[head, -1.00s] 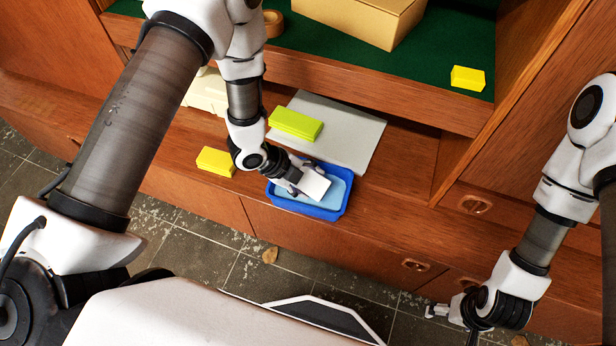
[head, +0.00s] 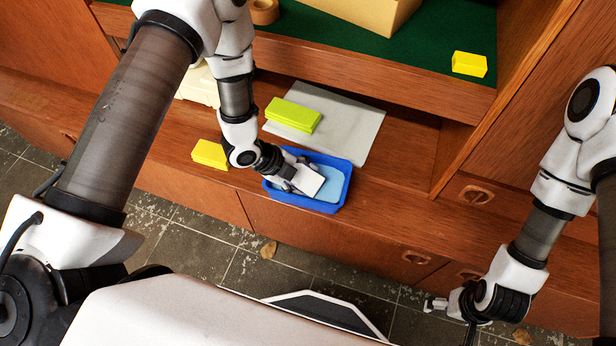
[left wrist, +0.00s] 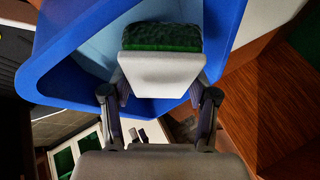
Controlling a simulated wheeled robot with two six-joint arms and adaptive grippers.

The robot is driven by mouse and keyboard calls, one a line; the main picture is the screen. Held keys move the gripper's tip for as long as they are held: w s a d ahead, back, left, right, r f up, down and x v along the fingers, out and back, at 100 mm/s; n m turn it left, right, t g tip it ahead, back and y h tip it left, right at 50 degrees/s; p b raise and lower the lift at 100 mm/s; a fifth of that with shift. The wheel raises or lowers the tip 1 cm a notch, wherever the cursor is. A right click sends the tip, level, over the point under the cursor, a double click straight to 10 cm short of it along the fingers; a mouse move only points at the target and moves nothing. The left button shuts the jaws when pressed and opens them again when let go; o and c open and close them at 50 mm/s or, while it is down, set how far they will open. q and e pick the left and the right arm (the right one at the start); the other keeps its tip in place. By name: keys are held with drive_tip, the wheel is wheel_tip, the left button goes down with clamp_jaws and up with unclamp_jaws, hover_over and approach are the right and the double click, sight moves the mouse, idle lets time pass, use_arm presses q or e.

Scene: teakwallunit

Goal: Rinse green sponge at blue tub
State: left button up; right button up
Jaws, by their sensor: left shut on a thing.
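The blue tub (head: 337,200) stands on the wooden ledge, with a light-blue surface inside. My left gripper (head: 305,180) reaches into or just over the tub from the left. It is shut on a pale block with a dark green, rough face, which appears to be the green sponge (left wrist: 160,38). In the left wrist view its pale part (left wrist: 162,70) sits between the two fingers, with the tub's wall (left wrist: 60,65) behind. In the head view mostly its pale side shows. Whether it touches the inside of the tub is unclear. My right gripper (head: 435,304) hangs at the lower right, far from the tub.
A lime-green block (head: 293,115) lies on a grey mat (head: 350,125) behind the tub. A yellow block (head: 210,154) lies on the ledge left of the tub. Another yellow block (head: 469,64) and a cardboard box (head: 365,12) are on the green shelf above. The ledge right of the tub is clear.

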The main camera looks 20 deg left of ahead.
use_arm(q)
drive_tip(key=shift+a, duration=0.25)
drive_tip(key=shift+d, duration=1.5)
drive_tip(key=shift+a, duration=1.55)
drive_tip(key=shift+d+p, duration=0.3)
drive_tip(key=shift+d, duration=1.25)
wheel_tip(320, 180, up, 8)
drive_tip(key=p, duration=0.6)
drive_tip(key=shift+r+p, duration=0.15)
drive_tip(key=shift+p, duration=0.2)
